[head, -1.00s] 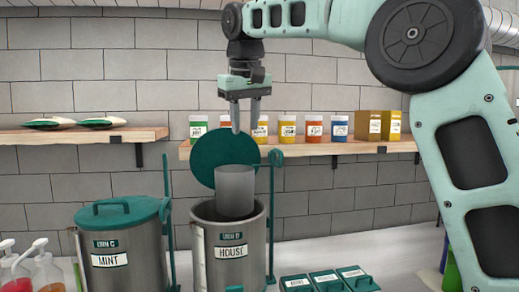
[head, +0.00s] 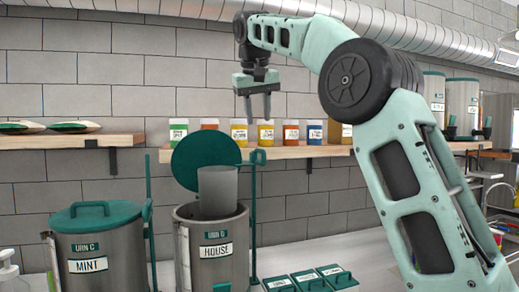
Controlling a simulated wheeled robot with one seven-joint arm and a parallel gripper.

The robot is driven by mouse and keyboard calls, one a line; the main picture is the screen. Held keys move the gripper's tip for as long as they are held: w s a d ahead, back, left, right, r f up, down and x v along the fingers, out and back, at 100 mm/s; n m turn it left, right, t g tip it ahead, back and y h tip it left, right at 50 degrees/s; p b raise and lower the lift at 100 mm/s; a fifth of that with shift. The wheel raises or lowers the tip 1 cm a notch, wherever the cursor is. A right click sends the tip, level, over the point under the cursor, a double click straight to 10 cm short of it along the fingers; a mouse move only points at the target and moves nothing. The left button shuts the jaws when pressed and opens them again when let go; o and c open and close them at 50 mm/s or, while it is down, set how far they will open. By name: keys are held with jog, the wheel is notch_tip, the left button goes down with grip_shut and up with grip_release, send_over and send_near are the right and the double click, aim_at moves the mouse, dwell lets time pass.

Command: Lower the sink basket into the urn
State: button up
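The grey cylindrical basket (head: 217,188) sits in the mouth of the steel urn (head: 200,262) labelled HOUSE. Most of the basket stands above the urn's rim, and its lower end is inside the mouth. How its bottom is supported is hidden. The urn's round teal lid (head: 205,158) stands open behind the basket. My gripper (head: 257,118) is above and to the right of the basket, pointing down. Its two fingers are apart with nothing between them.
A closed urn (head: 97,250) labelled MINT stands to the left. A wall shelf (head: 290,151) with several colored jars is behind my gripper. Lidded teal containers (head: 308,281) sit on the counter at the right. More urns (head: 462,103) stand far right.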

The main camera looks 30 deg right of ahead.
aim_at(260, 150)
jog(key=x, duration=0.9)
jog(key=shift+d, duration=0.1)
grip_shut()
